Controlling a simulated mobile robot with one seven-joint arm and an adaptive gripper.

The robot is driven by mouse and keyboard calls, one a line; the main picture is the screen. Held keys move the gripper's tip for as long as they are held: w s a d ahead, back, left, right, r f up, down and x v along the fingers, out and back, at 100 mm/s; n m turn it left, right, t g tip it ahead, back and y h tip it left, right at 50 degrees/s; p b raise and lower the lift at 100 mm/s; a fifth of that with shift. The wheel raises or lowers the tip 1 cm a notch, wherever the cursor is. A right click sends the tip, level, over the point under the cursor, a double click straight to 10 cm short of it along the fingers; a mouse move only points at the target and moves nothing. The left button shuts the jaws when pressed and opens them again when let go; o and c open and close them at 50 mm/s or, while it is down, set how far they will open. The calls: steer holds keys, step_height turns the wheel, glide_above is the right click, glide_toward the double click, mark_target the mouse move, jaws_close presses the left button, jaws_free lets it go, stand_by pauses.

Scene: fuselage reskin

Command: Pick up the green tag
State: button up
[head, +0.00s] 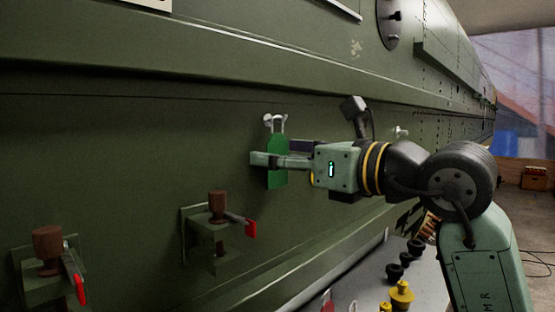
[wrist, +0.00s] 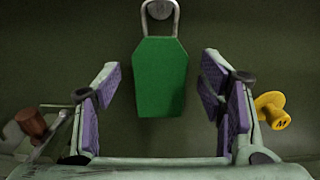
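The green tag (head: 277,170) hangs by a metal loop from a hook on the green fuselage side in the head view. In the wrist view the green tag (wrist: 161,78) hangs upright, centred between the two fingers. My gripper (head: 268,162) is at the tag in the head view, with one finger crossing in front of it. In the wrist view my gripper (wrist: 163,105) is open, with purple pads on both sides of the tag's lower part and a visible gap on each side. The tag's depth between the pads is hard to judge.
Two brown-knobbed clamps with red tabs, a nearer one (head: 47,245) and another (head: 218,210), stick out from the fuselage at left. A grey surface (head: 350,285) at lower right holds black knobs (head: 394,271) and a yellow piece (head: 401,294). A yellow knob (wrist: 270,110) shows right of my gripper.

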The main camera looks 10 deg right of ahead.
steer(key=c, duration=0.9)
steer(key=shift+c, duration=0.2)
